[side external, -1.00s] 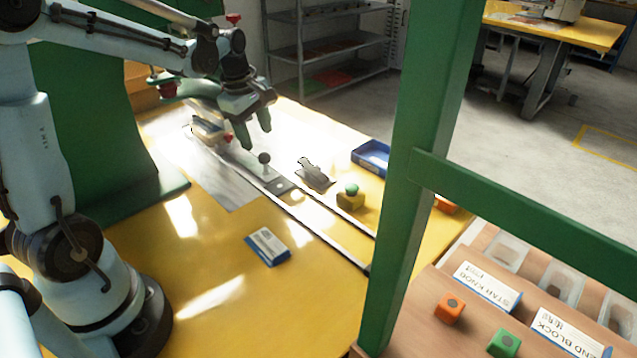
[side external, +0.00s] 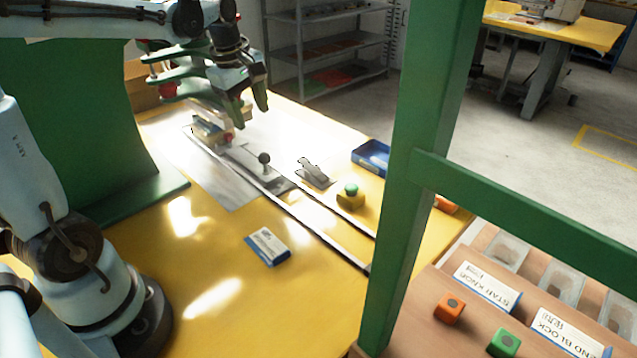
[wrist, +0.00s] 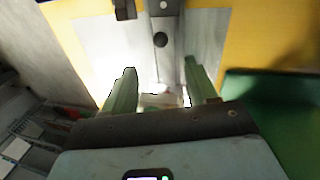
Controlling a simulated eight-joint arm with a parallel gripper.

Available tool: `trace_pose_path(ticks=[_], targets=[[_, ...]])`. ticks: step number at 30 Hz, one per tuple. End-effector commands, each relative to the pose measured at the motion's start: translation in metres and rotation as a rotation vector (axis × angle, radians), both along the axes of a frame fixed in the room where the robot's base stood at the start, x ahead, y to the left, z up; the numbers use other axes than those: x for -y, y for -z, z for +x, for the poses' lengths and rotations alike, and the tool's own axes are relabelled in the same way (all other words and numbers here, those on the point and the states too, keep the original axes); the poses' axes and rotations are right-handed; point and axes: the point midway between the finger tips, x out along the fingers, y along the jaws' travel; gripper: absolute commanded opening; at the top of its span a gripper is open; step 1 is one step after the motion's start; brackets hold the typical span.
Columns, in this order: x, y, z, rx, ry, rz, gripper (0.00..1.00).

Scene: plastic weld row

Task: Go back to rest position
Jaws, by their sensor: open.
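My gripper (side external: 250,108) is open and empty, held above the far part of the yellow table (side external: 330,295). Its two green fingers stand apart in the wrist view (wrist: 155,88). Below it in the side view is a plate with a dark ball knob (side external: 264,158) on the rail track (side external: 310,218). The knob also shows in the wrist view (wrist: 160,40), beyond the fingertips and apart from them. A pale block-like part shows between the fingers in the wrist view, too blurred to name.
A green upright post (side external: 415,170) stands in front at the right. A green panel (side external: 90,110) stands at the left. The table's front is mostly clear.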

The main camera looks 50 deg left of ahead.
Motion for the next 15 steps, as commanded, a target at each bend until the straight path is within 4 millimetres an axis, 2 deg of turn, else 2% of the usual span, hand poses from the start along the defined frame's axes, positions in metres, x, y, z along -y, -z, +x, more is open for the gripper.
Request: trace_pose_path(ticks=[7,15], targets=[[0.061,-0.001,-0.028,0.105,0.563,0.179,0.57],[0.116,0.015,-0.064,0.219,1.204,0.455,0.57]])
